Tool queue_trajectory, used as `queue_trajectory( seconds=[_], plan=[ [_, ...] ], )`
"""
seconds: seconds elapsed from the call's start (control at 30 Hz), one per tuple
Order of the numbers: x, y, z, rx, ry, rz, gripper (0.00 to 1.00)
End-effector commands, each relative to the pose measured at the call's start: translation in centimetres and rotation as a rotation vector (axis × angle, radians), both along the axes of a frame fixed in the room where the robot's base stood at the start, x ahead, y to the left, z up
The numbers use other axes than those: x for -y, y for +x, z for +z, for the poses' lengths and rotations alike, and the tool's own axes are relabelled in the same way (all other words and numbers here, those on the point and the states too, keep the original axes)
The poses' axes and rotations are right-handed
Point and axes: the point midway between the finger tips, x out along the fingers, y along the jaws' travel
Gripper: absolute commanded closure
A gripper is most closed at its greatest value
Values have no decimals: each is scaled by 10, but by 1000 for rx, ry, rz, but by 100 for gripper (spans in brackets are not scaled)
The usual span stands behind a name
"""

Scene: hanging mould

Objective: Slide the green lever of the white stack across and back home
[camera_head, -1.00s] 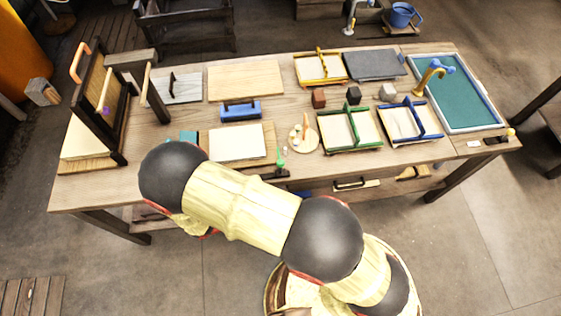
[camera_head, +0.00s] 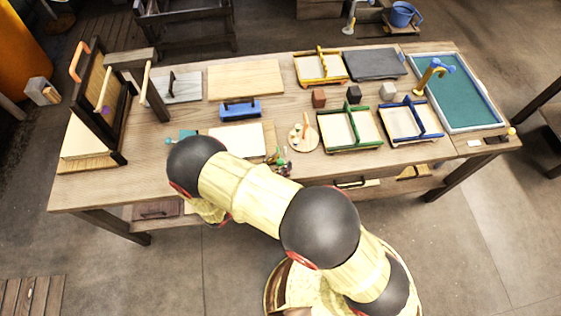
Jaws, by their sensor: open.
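The white stack (camera_head: 238,140) is a pale slab on a wooden board near the front edge of the table, left of centre. My upper arm covers its front left part. My gripper (camera_head: 283,168) shows only as a small dark part beside my arm, close to that green piece at the table's front edge. It is open. My arm hides most of it, and I cannot tell whether it touches the lever.
A round board (camera_head: 303,138) with small pegs stands just right of the stack. A blue block with a handle (camera_head: 240,110) lies behind it. Green-railed (camera_head: 350,128) and blue-railed (camera_head: 410,120) trays are further right. A dark upright frame (camera_head: 108,130) stands at the left.

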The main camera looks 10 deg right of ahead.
Motion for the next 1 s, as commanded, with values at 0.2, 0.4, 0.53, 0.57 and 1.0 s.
queue_trajectory(
  seconds=[0.2, 0.4, 0.53, 0.57, 1.0],
  plan=[
    [8, 5, 0, 0, 0, 0, 59],
    [8, 5, 0, 0, 0, 0, 60],
    [8, 5, 0, 0, 0, 0, 67],
    [8, 5, 0, 0, 0, 0, 69],
    [7, 5, 0, -1, 1, 0, 94]
  ],
)
